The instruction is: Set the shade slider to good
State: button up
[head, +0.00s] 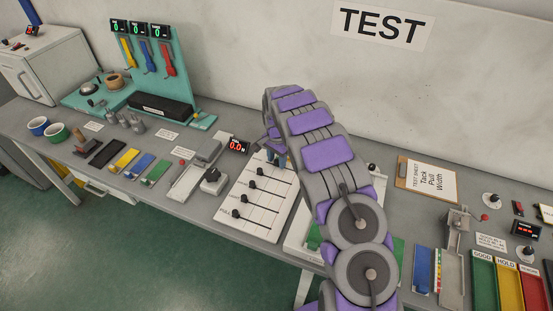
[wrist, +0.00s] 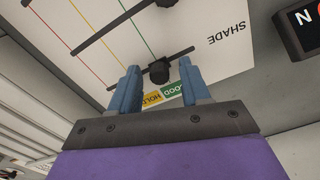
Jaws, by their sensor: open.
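The white slider panel (head: 245,218) lies on the bench in the head view, with several black knobs on parallel rails. In the wrist view the shade slider knob (wrist: 159,73) sits on its dark rail, below the upside-down word SHADE. It appears to be at the green line, beside the green GOOD label (wrist: 173,89); the yellow HOLD label (wrist: 152,98) is to its left. My gripper (wrist: 158,64) is open, its blue fingers on either side of the knob; contact cannot be told. In the head view my arm hides most of this far end of the panel.
A red-lit display (head: 238,146) stands just left of the panel's far end. A clipboard (head: 428,178) lies to the right of my arm. Coloured GOOD and HOLD trays (head: 484,285) stand at the right.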

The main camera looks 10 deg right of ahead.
aim_at(277, 160)
jog(key=shift+r, duration=0.1)
notch_tip(277, 160, up, 17)
jog(key=p, duration=0.3)
jog(key=shift+r, duration=0.1)
dwell(0.5)
jog(key=s+r+n, duration=0.2)
jog(key=s+r, duration=0.4)
jog(key=s, duration=0.5)
jog(key=s+r+n, duration=0.2)
jog(key=s+r, duration=0.3)
jog(key=s, duration=0.6)
jog(key=s+a+f+n+g, duration=0.1)
jog(key=s+n, duration=0.2)
jog(key=s, duration=1.1)
jog(key=s+a+f+n, duration=0.1)
jog(key=s+a+n, duration=0.1)
jog(key=s, duration=1.2)
jog(key=shift+s+a+f+n+g, duration=0.2)
jog(key=shift+n+g, duration=0.2)
jog(key=shift+n, duration=0.5)
